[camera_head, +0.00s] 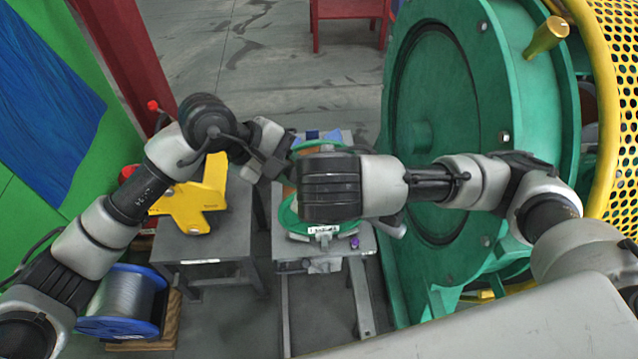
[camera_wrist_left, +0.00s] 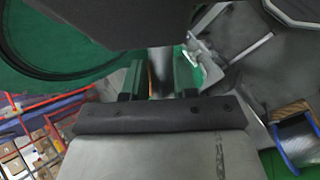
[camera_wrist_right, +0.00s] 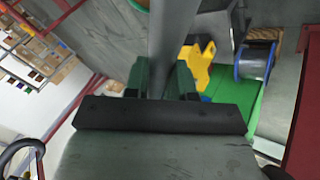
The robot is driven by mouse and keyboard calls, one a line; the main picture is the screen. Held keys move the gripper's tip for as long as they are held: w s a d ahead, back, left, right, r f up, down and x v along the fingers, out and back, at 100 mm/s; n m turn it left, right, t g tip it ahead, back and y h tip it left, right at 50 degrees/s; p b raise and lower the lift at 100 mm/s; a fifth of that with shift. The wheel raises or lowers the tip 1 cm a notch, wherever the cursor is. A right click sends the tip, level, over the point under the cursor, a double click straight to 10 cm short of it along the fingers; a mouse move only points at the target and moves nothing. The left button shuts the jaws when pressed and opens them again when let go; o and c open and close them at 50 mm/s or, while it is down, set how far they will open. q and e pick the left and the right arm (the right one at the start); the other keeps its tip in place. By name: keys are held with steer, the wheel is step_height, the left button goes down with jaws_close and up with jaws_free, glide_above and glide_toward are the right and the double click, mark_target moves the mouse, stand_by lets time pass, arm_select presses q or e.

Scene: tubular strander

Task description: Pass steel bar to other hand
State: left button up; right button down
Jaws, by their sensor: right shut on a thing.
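The steel bar is a grey round rod, seen in the right wrist view (camera_wrist_right: 172,42) running up from between my right fingers. My right gripper (camera_wrist_right: 166,78) is shut on it. In the left wrist view a short length of bar (camera_wrist_left: 161,70) shows between the fingers of my left gripper (camera_wrist_left: 160,82). These fingers stand apart on either side of the bar; I cannot tell whether they press on it. In the head view my left gripper (camera_head: 265,160) is close to my right wrist, which hides the right fingers and most of the bar.
Below are two grey tables, one with a yellow bracket (camera_head: 195,197), the other with a green ring (camera_head: 290,218). A large green strander wheel (camera_head: 435,120) stands close on the right, with a yellow perforated guard (camera_head: 615,90).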

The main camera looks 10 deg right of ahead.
arm_select(q)
steer(key=o, duration=0.5)
steer(key=shift+w+r, duration=0.1)
steer(key=shift+r, duration=0.05)
steer(key=shift+c, duration=0.2)
arm_select(e)
steer(key=shift+s+a, duration=0.1)
steer(key=shift+a, duration=0.05)
